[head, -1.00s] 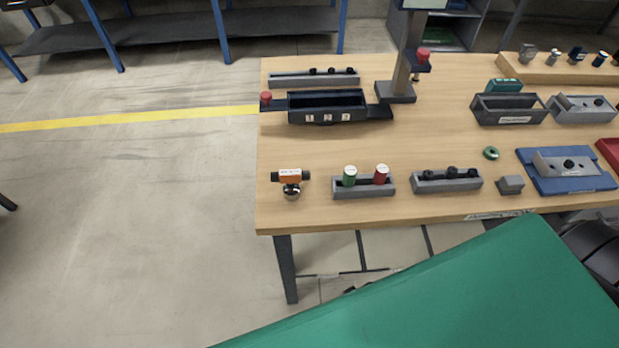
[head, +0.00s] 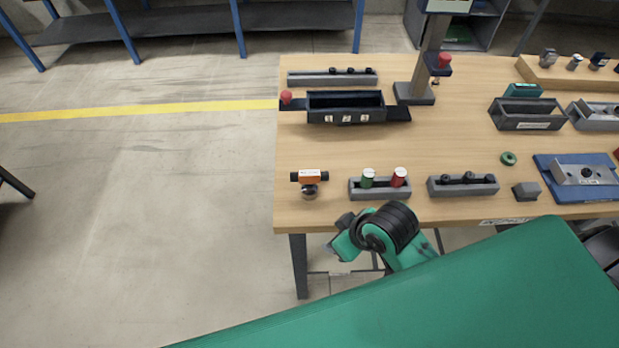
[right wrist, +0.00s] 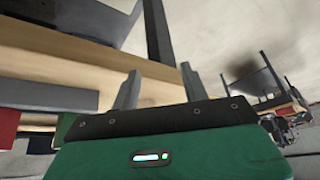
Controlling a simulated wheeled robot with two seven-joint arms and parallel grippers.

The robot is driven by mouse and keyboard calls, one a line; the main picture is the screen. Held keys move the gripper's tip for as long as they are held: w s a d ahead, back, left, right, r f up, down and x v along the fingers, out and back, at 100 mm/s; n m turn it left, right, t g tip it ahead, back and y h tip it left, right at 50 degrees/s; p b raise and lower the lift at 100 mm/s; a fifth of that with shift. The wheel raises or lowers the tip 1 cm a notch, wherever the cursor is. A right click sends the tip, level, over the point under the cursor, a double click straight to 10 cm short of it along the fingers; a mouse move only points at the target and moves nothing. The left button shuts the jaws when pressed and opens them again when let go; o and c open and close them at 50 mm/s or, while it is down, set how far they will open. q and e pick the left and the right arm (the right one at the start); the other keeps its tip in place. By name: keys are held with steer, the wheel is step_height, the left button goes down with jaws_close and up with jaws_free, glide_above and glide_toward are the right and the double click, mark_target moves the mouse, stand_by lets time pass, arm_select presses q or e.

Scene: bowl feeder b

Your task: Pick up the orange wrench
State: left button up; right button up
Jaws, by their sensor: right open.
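No plain wrench shape shows. The one orange thing on the table is a short orange piece (head: 310,176) with a white label and black ends. It lies crosswise over a round silver knob at the table's front left corner, in the head view. A green arm link of mine with a black ringed joint shows below the table's front edge, to the right of the orange piece and apart from it. My right gripper (right wrist: 160,72) shows in the right wrist view with its two grey fingers apart and nothing between them. My left gripper is not in view.
The wooden table (head: 430,135) holds a grey holder (head: 380,194) with green and red knobs, another grey holder (head: 463,190), a dark bin (head: 346,114) and a post (head: 428,60). Bare table lies behind the orange piece. Open floor is to the left.

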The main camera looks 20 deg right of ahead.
steer(key=w+a+r+n+y, duration=0.2)
steer(key=w+a+r+n, duration=0.2)
steer(key=w+a, duration=0.1)
steer(key=n+g, duration=0.4)
steer(key=n, duration=0.1)
glide_toward(314, 172)
steer(key=shift+h, duration=0.4)
steer(key=x, duration=0.3)
steer(key=p+x, duration=0.1)
steer(key=x, duration=0.3)
steer(key=shift+w+a, duration=0.1)
steer(key=shift+a, duration=0.15)
steer(key=p+x, duration=0.2)
steer(key=x, duration=0.2)
steer(key=shift+a+f, duration=0.3)
steer(key=shift+a, duration=0.05)
steer(key=shift+f, duration=0.3)
jaws_close()
